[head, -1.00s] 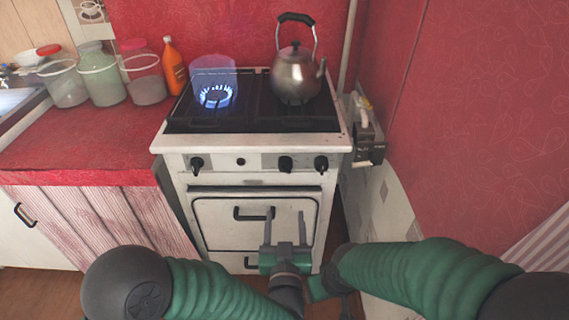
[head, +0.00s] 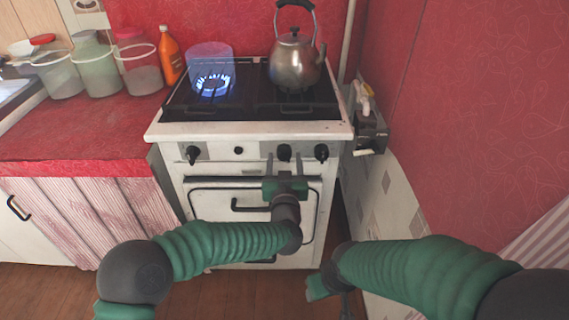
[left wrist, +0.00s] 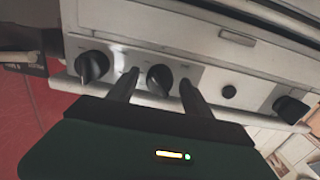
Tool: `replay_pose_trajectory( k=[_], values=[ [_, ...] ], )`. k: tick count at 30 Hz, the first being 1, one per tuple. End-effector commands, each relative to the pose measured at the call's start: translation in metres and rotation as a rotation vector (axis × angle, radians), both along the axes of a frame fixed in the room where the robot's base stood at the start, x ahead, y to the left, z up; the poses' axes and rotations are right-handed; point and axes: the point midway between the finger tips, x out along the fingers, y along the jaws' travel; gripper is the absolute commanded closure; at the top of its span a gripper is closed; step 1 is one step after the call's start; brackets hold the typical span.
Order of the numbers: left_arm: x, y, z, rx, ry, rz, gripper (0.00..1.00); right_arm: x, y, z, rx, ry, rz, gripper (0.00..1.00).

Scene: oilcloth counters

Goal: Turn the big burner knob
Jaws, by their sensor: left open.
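The white stove's front panel carries black knobs: a left knob (head: 192,154), a middle knob (head: 284,152) and a right knob (head: 321,152), plus a small black button (head: 238,150). No readable label shows which is the big burner knob. My left gripper (head: 285,157) is open at the panel, its fingers either side of the middle knob. In the left wrist view, the middle knob (left wrist: 160,78) shows between the two fingertips (left wrist: 160,84); I cannot tell whether they touch it. My right gripper (head: 319,288) is low beside the stove, mostly hidden by its own arm.
A blue flame (head: 212,84) burns on the left burner. A metal kettle (head: 295,66) stands on the right side of the stovetop. The oven handle (head: 246,207) is below the panel. A red counter (head: 75,133) with jars is left; a wall is close on the right.

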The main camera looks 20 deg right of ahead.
Motion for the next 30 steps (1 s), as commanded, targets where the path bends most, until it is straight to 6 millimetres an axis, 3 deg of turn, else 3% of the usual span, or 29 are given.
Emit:
replay_pose_trajectory(
  k=[5,18,30],
  values=[
    [-0.0002,0.0000,0.0001,0.000,0.000,0.000,0.43,0.0001,0.0000,0.0004,0.000,0.000,0.000,0.42],
    [-0.0008,-0.0002,-0.0002,0.000,0.001,-0.001,1.00,0.0000,0.0000,0.0004,0.000,0.000,0.000,0.42],
    [-0.0011,-0.0007,-0.0003,-0.058,0.018,-0.002,1.00,0.0000,0.0000,0.0007,0.000,0.000,0.000,0.42]
  ],
)
